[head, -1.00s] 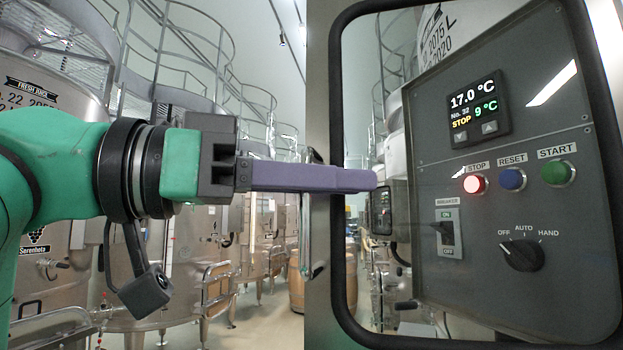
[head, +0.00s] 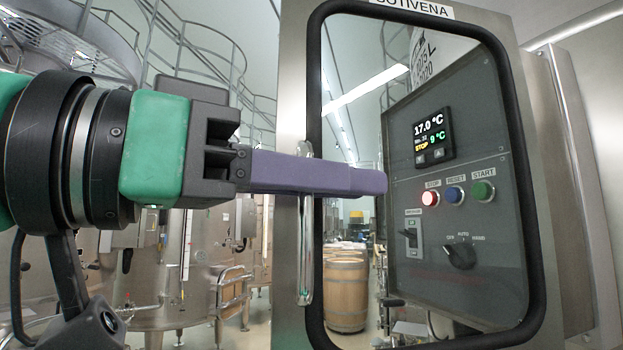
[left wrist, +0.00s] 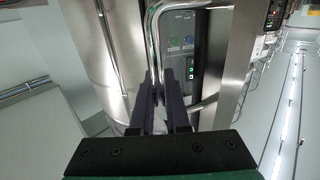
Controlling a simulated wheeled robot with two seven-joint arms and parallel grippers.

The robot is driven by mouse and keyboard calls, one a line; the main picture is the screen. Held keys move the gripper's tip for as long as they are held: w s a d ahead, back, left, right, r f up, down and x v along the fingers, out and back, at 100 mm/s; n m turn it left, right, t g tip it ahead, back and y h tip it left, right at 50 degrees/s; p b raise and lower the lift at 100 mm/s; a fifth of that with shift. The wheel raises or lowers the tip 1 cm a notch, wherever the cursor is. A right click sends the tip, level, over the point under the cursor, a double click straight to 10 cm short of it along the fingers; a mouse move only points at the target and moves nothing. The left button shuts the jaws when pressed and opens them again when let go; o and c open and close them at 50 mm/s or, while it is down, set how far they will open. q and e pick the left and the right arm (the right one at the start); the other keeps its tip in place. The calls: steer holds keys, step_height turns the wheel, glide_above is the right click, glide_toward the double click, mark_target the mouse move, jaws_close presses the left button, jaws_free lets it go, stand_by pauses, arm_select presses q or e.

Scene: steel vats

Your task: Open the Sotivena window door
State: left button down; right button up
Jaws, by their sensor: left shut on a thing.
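The Sotivena door is a steel panel (head: 293,120) with a black-rimmed window and a SOTIVENA label (head: 412,8) at its top. Its upright chrome handle (head: 305,270) is on the left side. In the left wrist view, the curved chrome handle (left wrist: 152,35) runs down to the purple fingers (left wrist: 163,98); the fingers partly hide the grip. I cannot tell whether the door stands ajar. My right gripper is not in view.
A grey control panel (head: 400,275) with a lit display (head: 433,136) and buttons shows through the window. Steel vats (head: 160,270) and railings stand behind on the left. A wooden barrel (head: 345,295) appears in the glass.

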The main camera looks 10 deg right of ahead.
arm_select(q)
steer(key=shift+r, duration=0.1)
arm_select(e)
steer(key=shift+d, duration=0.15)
arm_select(q)
steer(key=c, duration=1.2)
jaws_free()
steer(key=shift+d, duration=0.1)
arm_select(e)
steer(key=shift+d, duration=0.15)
arm_select(q)
steer(key=b+v, duration=0.4)
steer(key=v, duration=1)
steer(key=shift+s+a, duration=0.15)
steer(key=shift+a, duration=0.05)
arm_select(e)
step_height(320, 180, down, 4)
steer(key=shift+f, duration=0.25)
